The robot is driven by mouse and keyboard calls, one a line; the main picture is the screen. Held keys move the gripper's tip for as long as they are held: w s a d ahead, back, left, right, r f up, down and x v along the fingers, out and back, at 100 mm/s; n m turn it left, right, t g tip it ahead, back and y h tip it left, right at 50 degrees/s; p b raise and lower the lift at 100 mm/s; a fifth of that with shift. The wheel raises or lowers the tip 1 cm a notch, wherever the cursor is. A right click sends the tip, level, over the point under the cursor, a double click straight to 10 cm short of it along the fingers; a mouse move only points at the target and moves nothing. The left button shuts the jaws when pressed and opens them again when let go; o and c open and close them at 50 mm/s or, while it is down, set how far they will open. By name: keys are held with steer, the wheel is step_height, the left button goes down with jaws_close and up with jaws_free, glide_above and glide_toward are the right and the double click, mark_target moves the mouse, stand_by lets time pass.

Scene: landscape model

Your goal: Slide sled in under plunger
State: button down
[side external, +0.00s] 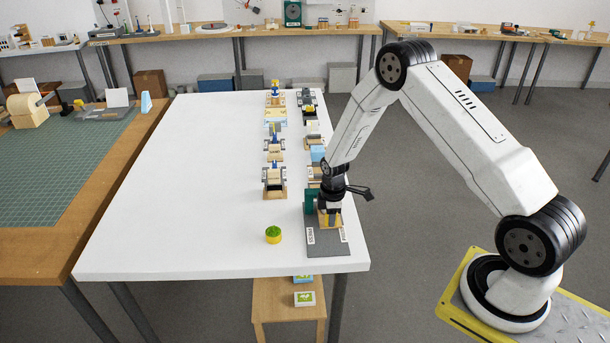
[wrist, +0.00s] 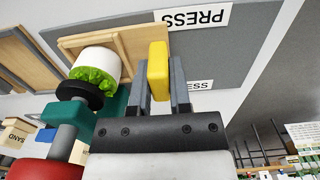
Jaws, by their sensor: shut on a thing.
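My gripper (wrist: 164,88) is shut on the upright yellow handle (wrist: 158,70) of the wooden sled (wrist: 128,46). The sled lies on the grey base board marked PRESS. A white round mould (wrist: 97,58) with a green top (wrist: 93,80) stands on the sled. The plunger, a black disc (wrist: 79,94) on a grey rod with a red knob (wrist: 46,172), is held by a teal frame (wrist: 112,112). The disc overlaps the green top's edge in the wrist view; I cannot tell the gap or exact alignment. In the side view my gripper (side external: 328,208) hides most of the sled.
The grey base board (side external: 325,246) is at the white table's (side external: 190,190) front right corner. A green-topped yellow round piece (side external: 273,234) stands to its left. Several small wooden stations (side external: 274,183) line up behind. The table's left half is clear.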

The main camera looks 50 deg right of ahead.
steer(key=shift+w+d, duration=0.25)
steer(key=shift+w, duration=0.05)
stand_by(1.1)
steer(key=c, duration=0.6)
jaws_free()
steer(key=shift+r, duration=0.1)
steer(key=shift+s+r, duration=0.1)
steer(key=shift+r, duration=3.3)
steer(key=shift+a+r, duration=0.1)
